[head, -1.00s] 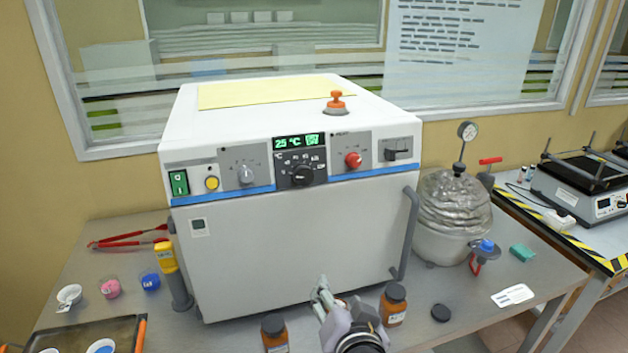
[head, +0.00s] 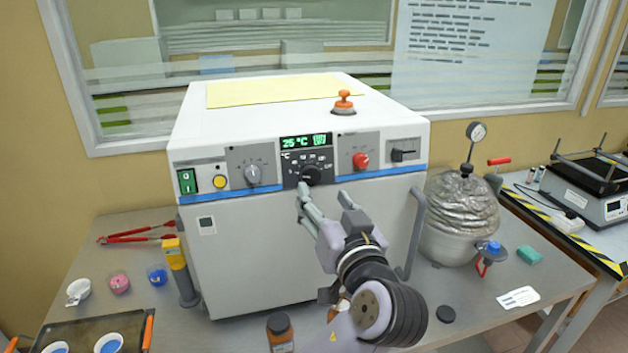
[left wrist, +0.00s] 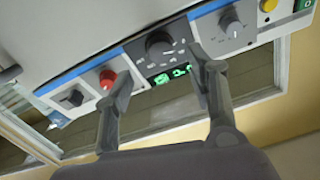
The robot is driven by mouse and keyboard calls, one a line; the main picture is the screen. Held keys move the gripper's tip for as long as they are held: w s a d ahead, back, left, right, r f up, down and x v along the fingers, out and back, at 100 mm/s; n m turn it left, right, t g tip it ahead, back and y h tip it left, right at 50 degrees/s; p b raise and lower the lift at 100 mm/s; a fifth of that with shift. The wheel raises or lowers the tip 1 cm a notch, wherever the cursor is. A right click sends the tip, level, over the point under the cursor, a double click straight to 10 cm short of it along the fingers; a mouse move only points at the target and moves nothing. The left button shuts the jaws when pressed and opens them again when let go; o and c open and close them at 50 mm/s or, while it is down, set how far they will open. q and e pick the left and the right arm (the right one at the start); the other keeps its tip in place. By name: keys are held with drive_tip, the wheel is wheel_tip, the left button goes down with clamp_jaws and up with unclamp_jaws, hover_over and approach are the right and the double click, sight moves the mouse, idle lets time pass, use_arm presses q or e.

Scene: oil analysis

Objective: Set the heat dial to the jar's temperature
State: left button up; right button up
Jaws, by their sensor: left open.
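The heat dial (head: 311,174) is a black knob on the dark panel below a green display (head: 306,141) that reads 25 °C. It also shows in the left wrist view (left wrist: 158,44), ahead of and between my fingers. My left gripper (head: 324,197) is open and empty just in front of the oven, its fingertips a little below the dial's height. I see no contact with the dial. A brown jar with an orange label (head: 280,330) stands at the bottom edge; its writing is too small to read. Another brown jar (head: 341,308) is mostly hidden behind my left arm. My right gripper is out of view.
The white oven (head: 255,255) fills the middle. Beside the dial are a grey knob (head: 253,174) and a red knob (head: 360,160). A foil-wrapped vessel (head: 460,205) stands right of the oven, a yellow-topped cylinder (head: 176,258) left. A tray (head: 70,328) lies front left.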

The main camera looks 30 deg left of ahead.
sight(313, 179)
use_arm(q)
drive_tip(key=x, duration=0.7)
drive_tip(key=shift+c, duration=0.5)
drive_tip(key=c, duration=1)
